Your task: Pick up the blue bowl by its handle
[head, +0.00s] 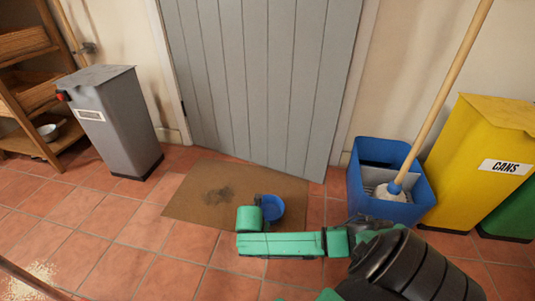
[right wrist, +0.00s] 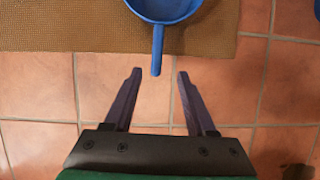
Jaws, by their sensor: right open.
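The blue bowl (head: 272,208) lies on the brown doormat in front of the grey door. In the right wrist view the bowl (right wrist: 165,10) is cut off by the top edge, and its straight blue handle (right wrist: 158,50) points toward my right gripper (right wrist: 158,77). The right gripper is open and empty. The handle's end is in line between the two fingertips, with a gap on each side. In the head view my green right arm reaches in from the right, and its hand is beside the bowl, partly hiding it. My left gripper is not in view.
The doormat (head: 200,205) lies on red floor tiles. A blue mop bucket (head: 358,185) with a mop and a yellow cans bin (head: 475,150) stand at the right. A grey bin (head: 120,135) and wooden shelves (head: 30,90) stand at the left. The front-left floor is mostly clear.

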